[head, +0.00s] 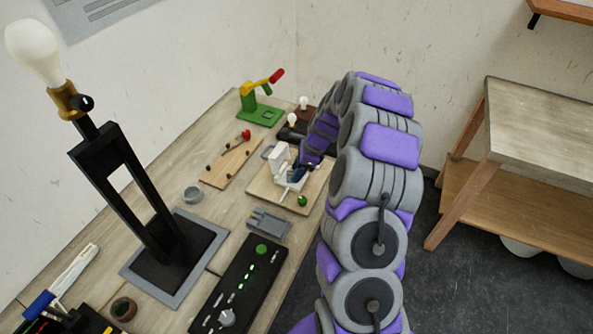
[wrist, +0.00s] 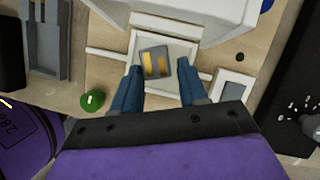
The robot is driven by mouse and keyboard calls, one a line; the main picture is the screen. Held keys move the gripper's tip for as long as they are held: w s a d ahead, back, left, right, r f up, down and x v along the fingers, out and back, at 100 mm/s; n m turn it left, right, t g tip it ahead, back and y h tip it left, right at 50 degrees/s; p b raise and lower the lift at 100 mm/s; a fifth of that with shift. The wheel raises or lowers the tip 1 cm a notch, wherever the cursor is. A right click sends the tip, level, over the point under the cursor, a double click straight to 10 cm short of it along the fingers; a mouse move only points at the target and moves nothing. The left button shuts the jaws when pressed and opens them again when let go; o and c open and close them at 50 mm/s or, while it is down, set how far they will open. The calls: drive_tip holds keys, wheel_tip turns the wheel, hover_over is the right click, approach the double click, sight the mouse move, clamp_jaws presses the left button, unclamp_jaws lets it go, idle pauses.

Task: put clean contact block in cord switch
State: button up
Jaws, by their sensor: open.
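The cord switch (head: 281,156) is white and stands open on a wooden board, its cover raised. In the wrist view its square white housing (wrist: 134,52) lies ahead of my fingers, with the white cover (wrist: 225,10) beyond. A small grey contact block with two gold strips (wrist: 155,62) shows within the housing outline, turned slightly; I cannot tell if it is fully seated. It looks clean. My gripper (wrist: 160,72) is open, with one blue fingertip on each side of the block and a gap to each. In the head view my gripper (head: 303,167) partly hides the switch.
A green knob (wrist: 92,99) stands at the board's near edge. A small grey tray with a white piece (wrist: 232,86) is right of my fingers. A grey pronged holder (wrist: 46,72) is at left, and a black base (wrist: 292,85) at right. The tall lamp (head: 130,190) stands farther left.

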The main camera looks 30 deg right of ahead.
drive_tip(key=p+v, duration=0.2)
drive_tip(key=v, duration=0.9)
drive_tip(key=s+a+r+n+g, duration=0.1)
drive_tip(key=s+a+r+n, duration=0.5)
drive_tip(key=a, duration=0.3)
drive_tip(key=s+a+r+n+g, duration=0.1)
drive_tip(key=s+a+r+n, duration=0.4)
drive_tip(key=s+a, duration=0.4)
drive_tip(key=s+a+n+g+h, duration=0.2)
drive_tip(key=s+n, duration=1.1)
drive_tip(key=s, duration=0.9)
drive_tip(key=shift+s+a+h, duration=0.4)
drive_tip(key=shift+h, duration=0.5)
